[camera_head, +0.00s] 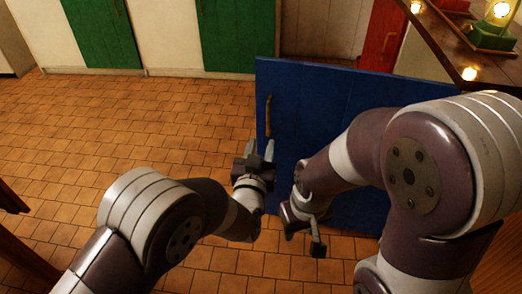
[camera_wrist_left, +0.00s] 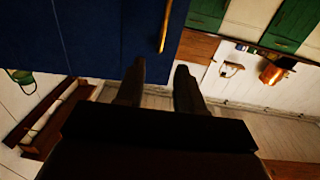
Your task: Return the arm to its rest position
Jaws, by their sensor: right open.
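My left gripper (camera_head: 261,149) is in the middle of the head view, in front of the left edge of a blue door (camera_head: 330,100). Its two fingers stand apart with nothing between them; they also show in the left wrist view (camera_wrist_left: 160,75). The door's brass handle (camera_head: 268,116) is just beyond the fingertips in the head view, and it shows above them in the left wrist view (camera_wrist_left: 165,25). My right gripper (camera_head: 305,234) is open and points downward in front of the door's lower part. My right arm hides part of the door.
Tiled floor (camera_head: 130,120) is clear at left and centre. Green and white cabinets (camera_head: 235,35) line the back. A wooden counter (camera_head: 450,40) with a lit lantern (camera_head: 497,22) is at upper right. Dark wooden furniture (camera_head: 25,250) stands at the left edge.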

